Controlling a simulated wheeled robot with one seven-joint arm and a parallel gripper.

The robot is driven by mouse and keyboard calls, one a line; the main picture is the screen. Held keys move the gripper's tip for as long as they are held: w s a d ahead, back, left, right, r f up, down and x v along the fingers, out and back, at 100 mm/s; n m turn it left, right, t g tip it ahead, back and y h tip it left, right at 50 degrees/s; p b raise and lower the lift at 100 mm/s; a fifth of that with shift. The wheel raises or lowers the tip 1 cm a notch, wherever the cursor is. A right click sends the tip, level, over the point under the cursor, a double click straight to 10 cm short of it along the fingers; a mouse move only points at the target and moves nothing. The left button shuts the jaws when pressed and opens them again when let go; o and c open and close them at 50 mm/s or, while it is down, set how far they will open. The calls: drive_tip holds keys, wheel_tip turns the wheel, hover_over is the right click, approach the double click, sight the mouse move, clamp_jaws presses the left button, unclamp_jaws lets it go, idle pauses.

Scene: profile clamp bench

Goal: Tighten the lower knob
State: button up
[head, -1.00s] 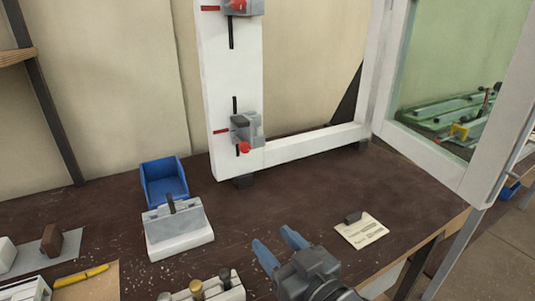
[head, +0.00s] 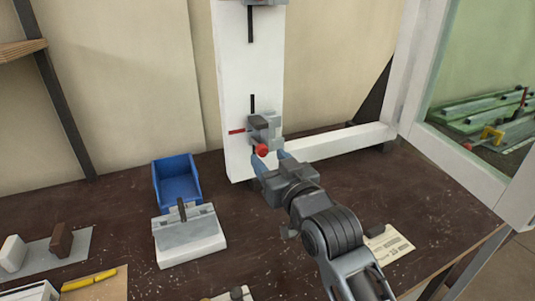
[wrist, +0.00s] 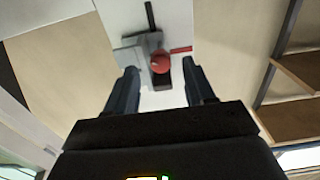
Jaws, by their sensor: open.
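The lower knob (head: 262,150) is red and sits on the front of a grey clamp (head: 272,129) on the white upright of the frame (head: 239,85). In the wrist view the red knob (wrist: 161,62) shows between and beyond the two fingertips. I cannot tell the exact gap between fingers and knob. A red mark (head: 237,131) and a black slot line run beside the clamp.
A second clamp (head: 262,2) is cut off at the top of the upright. A blue bin (head: 177,181) and a grey-white block fixture (head: 188,238) stand on the dark bench to the left. A paper card (head: 389,244) lies right of my arm. The white lower rail (head: 340,142) runs right.

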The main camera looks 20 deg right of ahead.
sight(261, 150)
drive_tip(key=shift+w, duration=1.2)
clamp_jaws()
